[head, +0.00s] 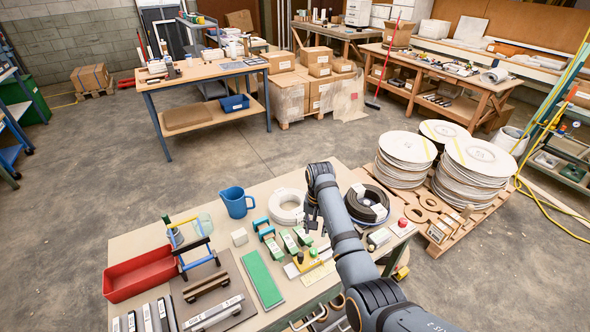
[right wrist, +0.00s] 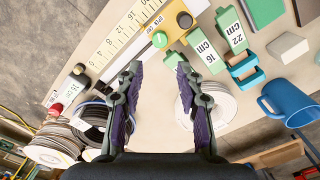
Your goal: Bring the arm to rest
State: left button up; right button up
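My right arm reaches in from the lower right in the head view. Its gripper (head: 312,218) hangs over the workbench (head: 240,265), between a white coil (head: 286,206) and a black coil (head: 367,204). In the right wrist view the two fingers of the right gripper (right wrist: 158,72) are spread apart with only bare tabletop between them, so it is open and empty. Green blocks (right wrist: 208,55) marked 16 cm and 22 cm and a yellow block (right wrist: 173,20) lie beyond the fingertips. My left gripper is not in view.
Stacked white reels (head: 405,158) stand on a pallet at the right. Open floor lies behind the bench.

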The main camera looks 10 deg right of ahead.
jog(key=s+d+f+n+t, duration=0.1)
jog(key=s+d+f, duration=0.2)
jog(key=s, duration=0.3)
jog(key=s+d+f+n+t, duration=0.1)
jog(key=s+d+f, duration=0.2)
jog(key=s, duration=0.3)
jog(key=s+d+r+n+t+h, duration=0.1)
jog(key=s+r+n, duration=0.15)
jog(key=s, duration=0.55)
jog(key=s+d+r+n+t, duration=0.1)
jog(key=s+r, duration=0.3)
jog(key=s, duration=0.4)
notch_tip(320, 180, down, 30)
jog(key=s+d+r+g+b, duration=0.1)
jog(key=s+d+g+b, duration=0.1)
jog(key=b, duration=0.1)
jog(key=s+d+f+b, duration=0.1)
jog(key=s+f, duration=1.7)
jog(key=shift+s+d+g, duration=0.15)
jog(key=shift+s+g, duration=0.05)
jog(key=shift+g, duration=0.2)
